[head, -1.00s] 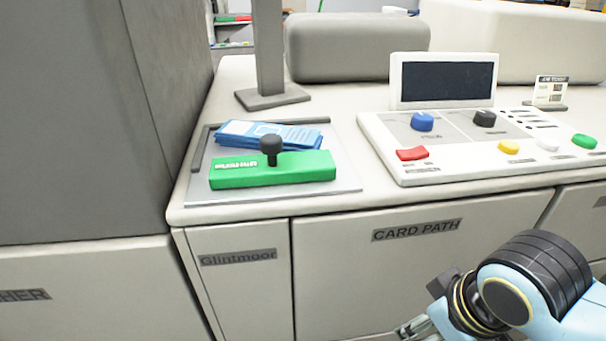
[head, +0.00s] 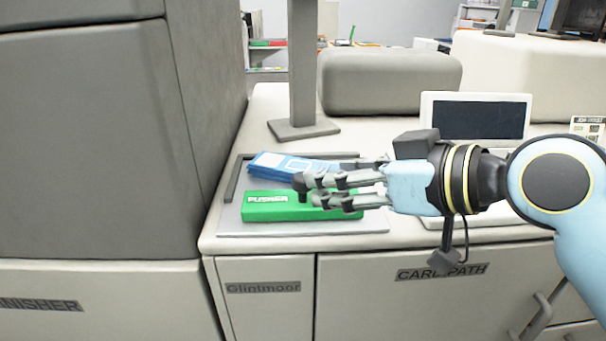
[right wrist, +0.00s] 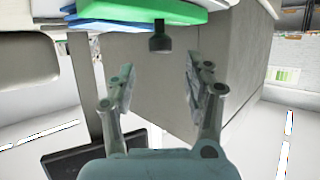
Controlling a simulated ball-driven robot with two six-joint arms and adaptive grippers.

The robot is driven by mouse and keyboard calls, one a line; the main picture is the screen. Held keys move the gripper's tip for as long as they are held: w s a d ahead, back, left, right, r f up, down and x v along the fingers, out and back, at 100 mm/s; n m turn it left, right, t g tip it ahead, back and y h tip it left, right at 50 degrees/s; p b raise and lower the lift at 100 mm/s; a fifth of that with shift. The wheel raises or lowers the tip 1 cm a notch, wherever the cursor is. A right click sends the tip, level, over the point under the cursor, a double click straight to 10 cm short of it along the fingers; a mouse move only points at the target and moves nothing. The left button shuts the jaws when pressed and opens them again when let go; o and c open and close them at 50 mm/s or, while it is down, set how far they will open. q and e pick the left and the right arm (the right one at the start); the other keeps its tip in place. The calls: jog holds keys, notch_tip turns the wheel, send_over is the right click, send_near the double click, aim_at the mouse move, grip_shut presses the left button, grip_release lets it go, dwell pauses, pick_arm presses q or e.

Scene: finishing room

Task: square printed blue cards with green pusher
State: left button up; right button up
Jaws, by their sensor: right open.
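The green pusher (head: 265,207), a long block with a dark knob (head: 300,186) on top, lies along the front of a grey tray (head: 330,228). The blue printed cards (head: 280,165) lie behind it in a fanned, uneven stack; the gripper hides their right end. My right gripper (head: 308,187) is open and reaches in from the right, its fingertips at the knob. In the right wrist view the knob (right wrist: 160,40) shows between and just beyond the fingertips, with the pusher (right wrist: 150,12) behind it. My left gripper is not in view.
A dark raised edge (head: 234,180) bounds the tray at left and back. A grey post (head: 302,70) stands behind it. The tall grey cabinet (head: 90,140) is close at left. A dark-screened panel (head: 478,118) stands behind my right arm.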

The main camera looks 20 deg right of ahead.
aim_at(303, 177)
jog(key=p+x, duration=0.1)
jog(key=x, duration=0.6)
jog(key=shift+w, duration=0.1)
grip_shut()
